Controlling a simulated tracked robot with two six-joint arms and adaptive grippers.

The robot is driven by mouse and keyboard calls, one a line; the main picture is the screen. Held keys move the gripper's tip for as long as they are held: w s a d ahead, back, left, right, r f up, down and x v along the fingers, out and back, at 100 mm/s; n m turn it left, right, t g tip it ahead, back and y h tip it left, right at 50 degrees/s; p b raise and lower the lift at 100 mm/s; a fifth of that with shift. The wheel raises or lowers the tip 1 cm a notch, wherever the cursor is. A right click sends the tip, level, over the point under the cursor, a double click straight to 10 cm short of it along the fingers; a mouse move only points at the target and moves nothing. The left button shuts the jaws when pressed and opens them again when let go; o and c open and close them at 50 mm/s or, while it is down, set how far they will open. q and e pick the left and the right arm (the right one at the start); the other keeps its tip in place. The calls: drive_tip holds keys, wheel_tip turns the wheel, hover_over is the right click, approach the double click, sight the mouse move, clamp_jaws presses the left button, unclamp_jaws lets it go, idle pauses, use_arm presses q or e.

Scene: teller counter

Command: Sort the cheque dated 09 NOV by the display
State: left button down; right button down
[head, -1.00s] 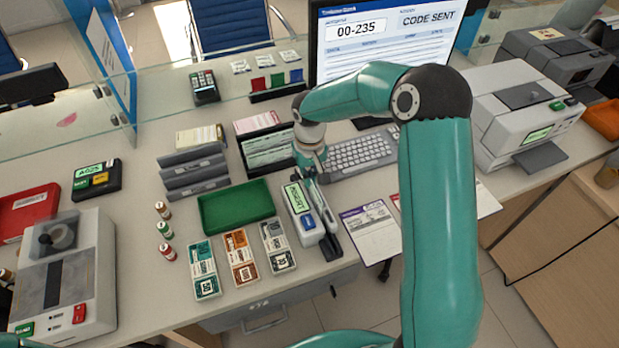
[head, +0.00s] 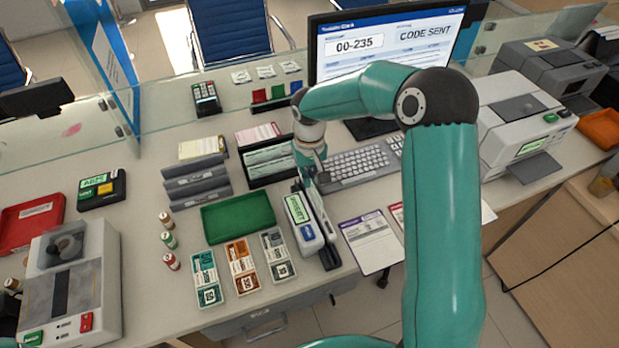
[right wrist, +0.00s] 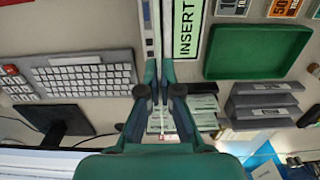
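My right gripper (head: 321,186) points down at the back end of a narrow white and dark reader (head: 304,218) whose green screen says INSERT. In the right wrist view the fingers (right wrist: 159,75) nearly meet beside the reader's long slot. I cannot tell whether a thin sheet is between them. Pale green cheques (head: 268,159) lie in a dark holder left of the gripper; their dates are too small to read. The monitor (head: 385,42) shows 00-235 and CODE SENT. My left gripper is not in view.
A green tray (head: 238,216) is left of the reader, with grey racks (head: 196,180) behind it. The keyboard (head: 357,165) is to the right. Banknote stacks (head: 241,266) lie in front of the tray.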

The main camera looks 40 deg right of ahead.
drive_tip(key=shift+r+p, duration=0.4)
drive_tip(key=shift+r, duration=0.4)
drive_tip(key=shift+r+p, duration=0.4)
drive_tip(key=shift+r, duration=0.95)
